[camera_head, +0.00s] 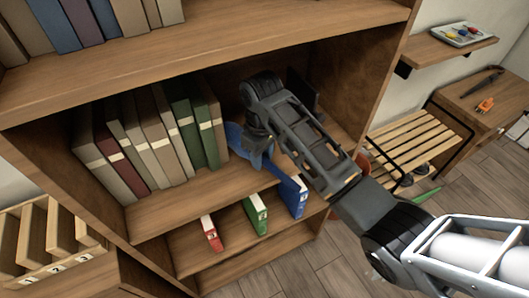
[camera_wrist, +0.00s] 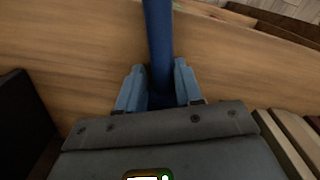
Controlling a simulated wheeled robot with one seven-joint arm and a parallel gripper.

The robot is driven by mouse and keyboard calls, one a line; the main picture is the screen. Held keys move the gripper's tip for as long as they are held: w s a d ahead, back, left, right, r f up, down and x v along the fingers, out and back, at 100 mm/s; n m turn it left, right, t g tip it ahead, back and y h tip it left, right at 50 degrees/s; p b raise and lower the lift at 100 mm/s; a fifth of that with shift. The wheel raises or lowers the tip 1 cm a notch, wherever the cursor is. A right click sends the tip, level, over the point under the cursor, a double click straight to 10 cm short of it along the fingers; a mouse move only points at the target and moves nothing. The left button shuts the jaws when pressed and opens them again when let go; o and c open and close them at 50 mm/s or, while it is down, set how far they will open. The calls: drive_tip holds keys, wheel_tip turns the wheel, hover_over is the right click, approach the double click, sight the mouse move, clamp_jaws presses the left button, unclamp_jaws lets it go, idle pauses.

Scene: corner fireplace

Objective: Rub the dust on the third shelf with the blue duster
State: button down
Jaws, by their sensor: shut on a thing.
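The blue duster (camera_head: 235,138) is partly hidden by my gripper (camera_head: 259,143) in the head view. My gripper is inside the bookcase, over the right part of the shelf (camera_head: 190,199) that holds a row of books. In the wrist view, the two blue fingertips of my gripper (camera_wrist: 160,92) are shut around the duster's dark blue handle (camera_wrist: 158,38), which runs away from me over the wooden shelf board (camera_wrist: 85,48). The duster's far end is out of that view. I cannot make out any dust on the shelf.
Books (camera_head: 160,137) fill the shelf left of my gripper. A dark object (camera_head: 304,90) stands at its right. Red, green (camera_head: 256,214) and blue (camera_head: 293,196) binders stand on the shelf below. The shelf board above (camera_head: 200,68) limits headroom. A slatted bench (camera_head: 420,135) stands right.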

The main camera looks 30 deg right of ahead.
drive_tip(key=shift+d+r, duration=0.1)
drive_tip(key=shift+d, duration=1.6)
drive_tip(key=shift+r, duration=2.95)
drive_tip(key=shift+r, duration=0.1)
